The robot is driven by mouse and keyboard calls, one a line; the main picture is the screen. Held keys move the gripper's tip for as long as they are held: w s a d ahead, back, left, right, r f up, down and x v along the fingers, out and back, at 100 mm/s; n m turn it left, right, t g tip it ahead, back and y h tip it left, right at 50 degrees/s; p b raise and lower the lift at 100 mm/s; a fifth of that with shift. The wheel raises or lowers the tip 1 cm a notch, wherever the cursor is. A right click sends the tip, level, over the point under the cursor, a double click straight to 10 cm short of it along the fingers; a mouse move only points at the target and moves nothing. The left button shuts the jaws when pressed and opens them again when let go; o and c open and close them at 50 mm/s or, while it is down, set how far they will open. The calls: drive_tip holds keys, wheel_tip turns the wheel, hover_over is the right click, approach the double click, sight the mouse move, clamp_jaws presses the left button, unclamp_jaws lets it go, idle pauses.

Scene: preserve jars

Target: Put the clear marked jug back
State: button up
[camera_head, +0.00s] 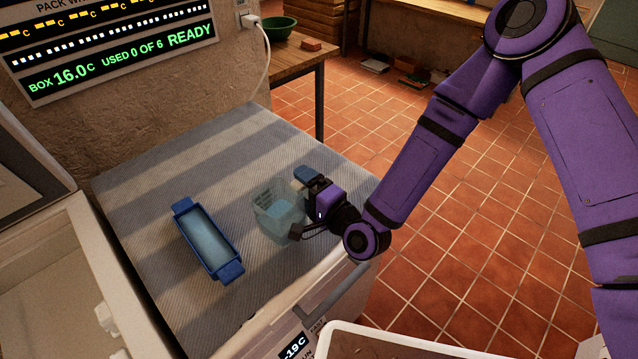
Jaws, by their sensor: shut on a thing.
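The clear marked jug (272,208) is a see-through vessel with dark marks on its side and pale blue liquid low inside. It stands about upright over the striped grey surface, right of the blue tray; I cannot tell if its base touches the surface. My gripper (302,208) is at the jug's right side, shut on it, with the arm reaching in from the right. The handle and the fingertips are partly hidden by the gripper body.
A blue tray (181,209) with handles and pale blue contents lies left of the jug. The striped surface (130,190) is clear behind them. An open white chest (45,262) is at left. A handle bar (335,291) and a white-rimmed bin (400,344) are in front.

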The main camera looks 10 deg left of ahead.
drive_tip(key=w, duration=0.4)
drive_tip(key=w+d, duration=0.1)
drive_tip(key=w, duration=0.3)
drive_tip(key=w+d+f, duration=0.1)
drive_tip(key=w, duration=0.4)
drive_tip(key=shift+d, duration=0.15)
drive_tip(key=shift+w+d+f, duration=0.1)
drive_tip(key=shift+w, duration=0.5)
drive_tip(key=shift+w+d+f, duration=0.1)
drive_tip(key=shift+w, duration=0.45)
wheel_tip(320, 180, down, 3)
drive_tip(key=shift+s+f, duration=0.1)
drive_tip(key=o, duration=0.8)
drive_tip(key=shift+d+f, duration=0.1)
drive_tip(key=shift+f, duration=0.05)
drive_tip(key=v, duration=0.7)
drive_tip(key=shift+s+d+r, duration=0.1)
drive_tip(key=shift+s+r, duration=0.05)
drive_tip(key=shift+r, duration=3.85)
